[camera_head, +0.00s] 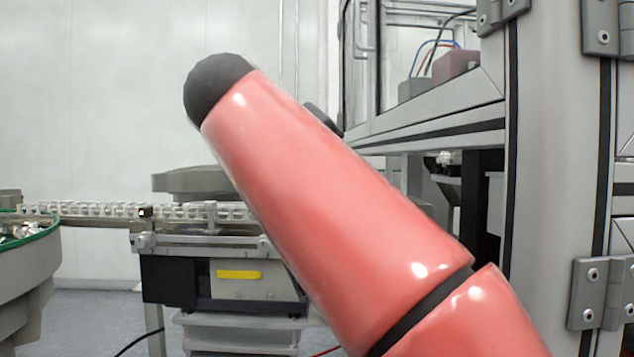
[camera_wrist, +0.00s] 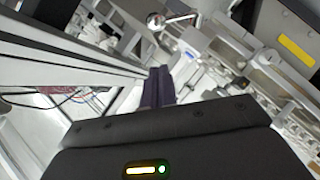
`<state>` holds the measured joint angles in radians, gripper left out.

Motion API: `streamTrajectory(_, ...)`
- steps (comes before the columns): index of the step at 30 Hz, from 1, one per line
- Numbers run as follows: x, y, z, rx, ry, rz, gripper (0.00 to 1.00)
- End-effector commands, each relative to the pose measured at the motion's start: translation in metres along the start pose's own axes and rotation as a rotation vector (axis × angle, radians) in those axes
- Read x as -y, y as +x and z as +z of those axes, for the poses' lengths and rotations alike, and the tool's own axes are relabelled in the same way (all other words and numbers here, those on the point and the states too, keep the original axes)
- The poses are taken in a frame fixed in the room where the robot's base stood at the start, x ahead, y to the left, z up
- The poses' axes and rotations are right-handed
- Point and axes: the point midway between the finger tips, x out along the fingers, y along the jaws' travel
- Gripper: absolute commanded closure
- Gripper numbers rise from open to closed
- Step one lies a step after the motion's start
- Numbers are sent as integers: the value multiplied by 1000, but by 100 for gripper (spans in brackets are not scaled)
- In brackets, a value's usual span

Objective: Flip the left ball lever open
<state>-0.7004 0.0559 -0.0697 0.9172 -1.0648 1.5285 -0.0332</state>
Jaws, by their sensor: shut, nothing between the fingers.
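A shiny metal lever with a rounded end (camera_wrist: 157,22) shows near the top middle of the wrist view. It looks like a ball lever, but I cannot tell whether it is the left one. My gripper (camera_wrist: 158,75) points up the wrist view with its dark fingers together and nothing between them. The lever lies beyond the fingertips, apart from them in the picture. In the head view my red arm covers the middle, and neither my gripper nor a lever can be made out.
A metal frame rail (camera_wrist: 70,52) runs close along the left of my fingers. In the head view, a grey cabinet post (camera_head: 556,150) stands at right. A conveyor with small clear parts (camera_head: 110,209) and a green-rimmed bowl (camera_head: 30,275) are at left. A yellow handle (camera_head: 239,275) sits below.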

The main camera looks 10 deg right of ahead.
Motion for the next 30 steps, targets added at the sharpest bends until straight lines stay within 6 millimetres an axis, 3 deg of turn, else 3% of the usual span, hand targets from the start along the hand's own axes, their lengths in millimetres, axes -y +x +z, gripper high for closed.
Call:
streamTrajectory(16, -3, -82, -1, -5, 1, -1, 100)
streamTrajectory(30, -4, -92, 0, 0, 0, 0, 100)
